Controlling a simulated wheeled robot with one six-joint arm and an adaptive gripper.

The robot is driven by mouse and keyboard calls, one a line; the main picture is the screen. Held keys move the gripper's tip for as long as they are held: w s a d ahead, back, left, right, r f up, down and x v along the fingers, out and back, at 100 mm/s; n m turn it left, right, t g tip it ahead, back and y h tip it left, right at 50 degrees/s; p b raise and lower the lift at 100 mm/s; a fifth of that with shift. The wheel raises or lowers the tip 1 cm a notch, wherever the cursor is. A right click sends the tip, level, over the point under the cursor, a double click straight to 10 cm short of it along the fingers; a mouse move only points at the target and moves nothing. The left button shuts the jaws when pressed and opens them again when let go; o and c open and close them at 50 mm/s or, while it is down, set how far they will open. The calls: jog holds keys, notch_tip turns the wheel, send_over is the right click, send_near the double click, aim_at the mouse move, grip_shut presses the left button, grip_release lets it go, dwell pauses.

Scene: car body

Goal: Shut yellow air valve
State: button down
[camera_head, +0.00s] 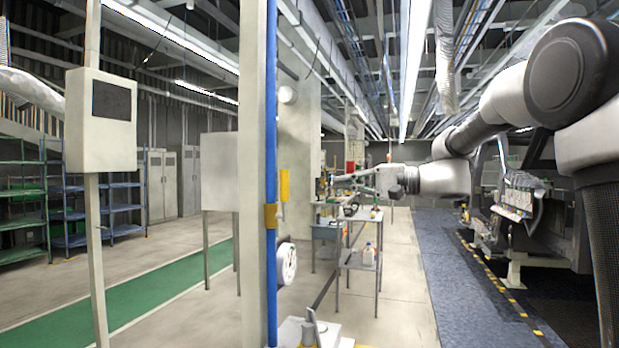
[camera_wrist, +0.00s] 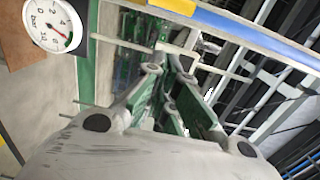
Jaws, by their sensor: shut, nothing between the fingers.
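A yellow lever (camera_head: 284,185) stands upright beside the blue air pipe (camera_head: 271,120), roughly parallel to it. A yellow fitting (camera_head: 270,216) sits on the pipe just below the lever. My gripper (camera_head: 333,181) points left toward the pipe and appears to the right of the lever, with a visible gap between them. The fingers are shut and empty. In the wrist view, the fingers (camera_wrist: 168,76) show in the middle. The blue pipe (camera_wrist: 235,28) runs along the top right there, with a yellow part (camera_wrist: 172,5) at the top edge. The lever itself is not clearly seen in that view.
A round pressure gauge (camera_head: 286,264) is below the lever, and shows at top left in the wrist view (camera_wrist: 54,24). A grey pillar (camera_head: 251,60) stands by the pipe. A workbench (camera_head: 360,257) with bottles stands behind my gripper. Green and blue racks (camera_head: 62,205) are far left.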

aim_at(285, 195)
jog(key=a, duration=1)
jog(key=shift+s, duration=0.3)
